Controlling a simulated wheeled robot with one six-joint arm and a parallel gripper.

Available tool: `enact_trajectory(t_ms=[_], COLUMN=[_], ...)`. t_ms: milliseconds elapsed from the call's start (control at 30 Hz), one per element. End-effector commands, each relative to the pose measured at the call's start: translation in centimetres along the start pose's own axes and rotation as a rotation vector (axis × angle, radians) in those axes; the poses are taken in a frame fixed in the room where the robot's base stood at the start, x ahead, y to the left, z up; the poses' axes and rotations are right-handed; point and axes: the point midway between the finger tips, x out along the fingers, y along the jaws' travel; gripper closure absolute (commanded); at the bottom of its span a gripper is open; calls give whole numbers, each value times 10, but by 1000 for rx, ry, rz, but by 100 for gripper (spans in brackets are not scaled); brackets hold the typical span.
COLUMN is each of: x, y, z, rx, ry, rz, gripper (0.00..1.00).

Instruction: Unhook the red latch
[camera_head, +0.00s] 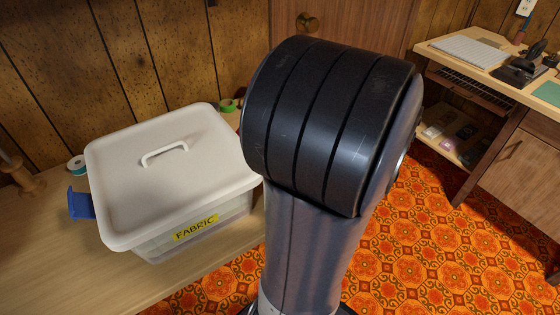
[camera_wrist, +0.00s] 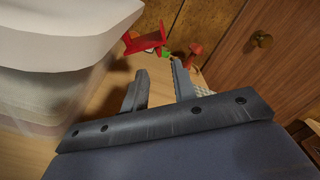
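The red latch (camera_wrist: 146,40) shows in the wrist view, sticking out from the side of the white lid (camera_wrist: 60,30) of the fabric bin. My gripper (camera_wrist: 157,80) is open and empty, with its two fingers apart. Its fingertips are just below the latch in the wrist view, and I see no contact. In the head view the bin, with a white lid (camera_head: 165,185) and a yellow FABRIC label (camera_head: 195,228), stands on the wooden table. A blue latch (camera_head: 81,203) sticks out at its left side.
A green tape roll (camera_head: 229,105) lies behind the bin, and a teal-and-white spool (camera_head: 77,165) is at its back left. A wooden door with a knob (camera_head: 307,22) stands behind. A desk (camera_head: 500,75) is at the far right. Patterned carpet lies between.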

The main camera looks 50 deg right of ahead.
Motion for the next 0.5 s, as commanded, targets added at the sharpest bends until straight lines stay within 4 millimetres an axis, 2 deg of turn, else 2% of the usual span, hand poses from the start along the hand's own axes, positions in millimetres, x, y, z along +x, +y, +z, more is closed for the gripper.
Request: enact_trajectory(t_ms=[200, 500], x=[-15, -20], y=[-1, 0], z=[0, 0], rx=[-1, 1], ry=[2, 0], rz=[-3, 0], gripper=[74, 74])
